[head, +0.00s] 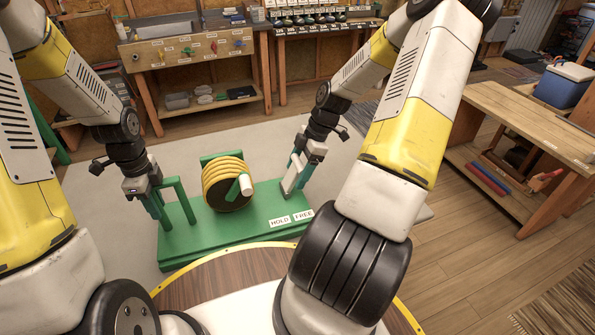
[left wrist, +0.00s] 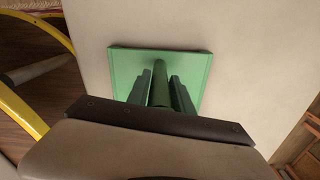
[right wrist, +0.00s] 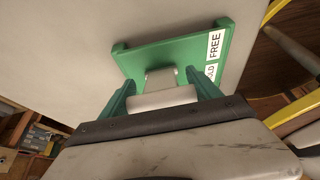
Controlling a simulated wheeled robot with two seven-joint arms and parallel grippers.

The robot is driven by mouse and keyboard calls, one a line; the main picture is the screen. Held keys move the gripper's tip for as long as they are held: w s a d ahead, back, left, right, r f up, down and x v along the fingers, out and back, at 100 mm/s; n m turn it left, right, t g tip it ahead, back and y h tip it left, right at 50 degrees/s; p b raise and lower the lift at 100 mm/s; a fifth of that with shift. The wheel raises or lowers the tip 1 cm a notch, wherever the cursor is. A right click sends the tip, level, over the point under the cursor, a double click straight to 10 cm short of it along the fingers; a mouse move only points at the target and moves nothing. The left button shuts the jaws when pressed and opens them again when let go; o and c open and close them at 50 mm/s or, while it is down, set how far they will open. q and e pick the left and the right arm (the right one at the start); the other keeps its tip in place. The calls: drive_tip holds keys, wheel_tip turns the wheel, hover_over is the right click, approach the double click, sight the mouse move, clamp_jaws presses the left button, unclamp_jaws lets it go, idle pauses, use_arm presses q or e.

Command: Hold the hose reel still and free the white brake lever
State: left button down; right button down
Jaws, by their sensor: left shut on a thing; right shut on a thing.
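The hose reel (head: 228,184) is a coil of yellow hose on a green stand (head: 235,235) in the middle of the head view. A white-ended crank grip (head: 246,185) sticks out at its front. My left gripper (head: 156,206) is left of the reel, shut on a green upright bar, which shows between its fingers in the left wrist view (left wrist: 160,85). My right gripper (head: 293,180) is right of the reel, shut on the white brake lever (right wrist: 163,98), which is partly hidden by the fingers and wrist.
HOLD (head: 280,222) and FREE (head: 304,215) labels lie on the stand's front right. A round wooden top with a yellow rim (head: 190,268) is in front of the stand. A workbench (head: 530,120) with a blue cooler (head: 563,85) stands at the right. Pale floor around the stand is clear.

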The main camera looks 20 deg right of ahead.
drive_tip(key=shift+d, duration=0.15)
drive_tip(key=shift+c, duration=0.6)
unclamp_jaws()
drive_tip(key=shift+r, duration=0.1)
drive_tip(key=v, duration=1.2)
